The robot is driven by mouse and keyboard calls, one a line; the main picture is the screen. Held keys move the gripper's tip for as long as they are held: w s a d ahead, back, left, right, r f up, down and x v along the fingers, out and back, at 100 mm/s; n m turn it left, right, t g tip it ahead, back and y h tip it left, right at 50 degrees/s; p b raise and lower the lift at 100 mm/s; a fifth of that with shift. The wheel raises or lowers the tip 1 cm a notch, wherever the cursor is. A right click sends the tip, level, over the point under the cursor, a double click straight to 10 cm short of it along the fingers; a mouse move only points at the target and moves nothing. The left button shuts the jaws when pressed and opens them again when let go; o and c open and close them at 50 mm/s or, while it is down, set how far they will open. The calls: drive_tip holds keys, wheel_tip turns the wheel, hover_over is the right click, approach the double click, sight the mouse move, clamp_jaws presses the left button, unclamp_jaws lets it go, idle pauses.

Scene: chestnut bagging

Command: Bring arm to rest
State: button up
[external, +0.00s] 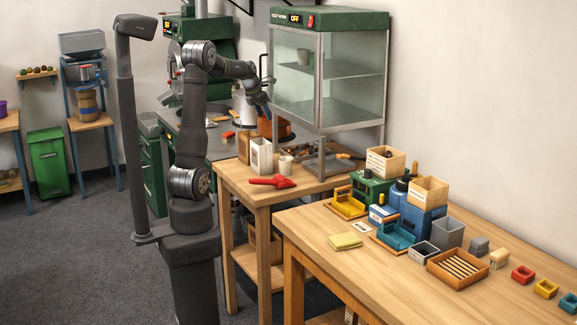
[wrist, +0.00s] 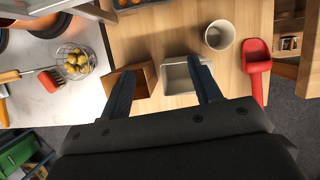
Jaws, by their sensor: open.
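My gripper (external: 265,108) hangs in front of the glass cabinet, above the far end of the small wooden table. In the wrist view my gripper's two fingers (wrist: 164,84) are spread wide with nothing between them. Below them stand a brown wooden box (wrist: 147,78) and a white open box (wrist: 181,75), side by side; the fingers hide parts of both. The same brown box (external: 243,149) and white box (external: 261,157) stand on the small table in the external view. My arm is bent at the elbow, its forearm reaching right.
The glass cabinet (external: 330,70) rises close right of my gripper. A wire basket of chestnuts (wrist: 74,61) sits on the counter. The front table (external: 345,282) holds bagging stations, bins and a tray.

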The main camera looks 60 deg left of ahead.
drive_tip(key=shift+w+d+r, duration=0.15)
drive_tip(key=shift+d+r, duration=0.05)
drive_tip(key=shift+d, duration=0.55)
drive_tip(key=shift+w+d+r, duration=0.1)
drive_tip(key=shift+d+r, duration=0.05)
drive_tip(key=shift+d, duration=0.55)
